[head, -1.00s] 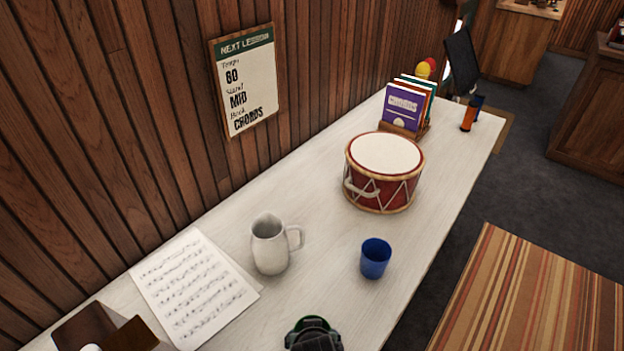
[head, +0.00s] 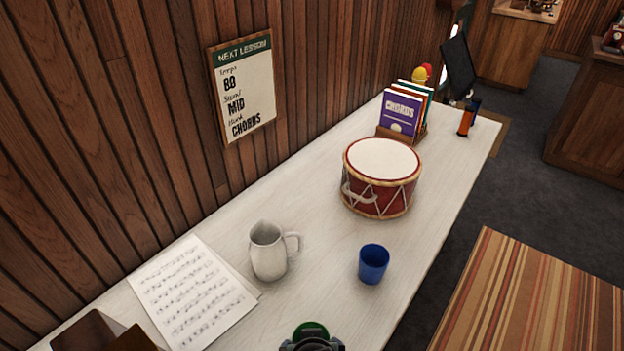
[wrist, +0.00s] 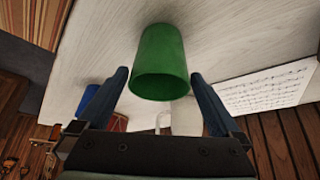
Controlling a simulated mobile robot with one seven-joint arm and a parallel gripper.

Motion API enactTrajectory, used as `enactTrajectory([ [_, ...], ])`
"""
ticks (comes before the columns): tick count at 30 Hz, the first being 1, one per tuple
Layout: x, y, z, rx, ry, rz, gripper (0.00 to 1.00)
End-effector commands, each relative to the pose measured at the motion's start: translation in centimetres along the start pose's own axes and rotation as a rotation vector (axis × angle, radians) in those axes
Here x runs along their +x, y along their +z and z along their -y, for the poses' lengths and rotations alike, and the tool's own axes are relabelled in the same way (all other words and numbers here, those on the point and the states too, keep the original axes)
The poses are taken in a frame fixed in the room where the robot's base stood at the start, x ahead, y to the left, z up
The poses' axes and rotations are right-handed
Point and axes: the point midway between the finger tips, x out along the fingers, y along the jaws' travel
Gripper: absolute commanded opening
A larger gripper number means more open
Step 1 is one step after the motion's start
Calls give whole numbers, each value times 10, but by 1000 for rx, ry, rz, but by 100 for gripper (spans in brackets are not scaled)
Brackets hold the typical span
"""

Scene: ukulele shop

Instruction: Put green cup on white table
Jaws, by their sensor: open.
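The green cup (wrist: 162,58) is between the two spread fingers of my gripper (wrist: 158,74) in the wrist view, with a gap seen on each side. In the head view only part of its green rim (head: 310,328) shows at the bottom edge, behind my dark gripper (head: 312,343). The cup appears upright, its base against the pale surface of the white table (head: 330,215); exact contact is hard to tell. My gripper is open.
A blue cup (head: 373,264) and a white jug (head: 268,250) stand close beyond the gripper. A red drum (head: 381,185) and a book holder (head: 402,136) stand farther back. Sheet music (head: 192,292) lies at the left by the wood wall. The table's right edge is open.

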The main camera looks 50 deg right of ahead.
Motion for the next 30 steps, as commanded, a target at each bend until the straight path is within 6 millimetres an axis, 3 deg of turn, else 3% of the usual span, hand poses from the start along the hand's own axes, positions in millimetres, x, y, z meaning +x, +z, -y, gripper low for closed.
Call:
enactTrajectory([
  [3,-25,0,0,-1,-1,-2,100],
  [9,-55,0,0,-1,0,-1,100],
  [15,-68,0,0,-1,0,0,100],
  [23,-70,-1,1,-2,-2,-2,100],
  [26,-76,-18,13,-16,-31,-54,100],
  [29,-100,-64,46,-51,-107,-194,100],
  [30,-117,-88,65,-71,-151,-273,100],
])
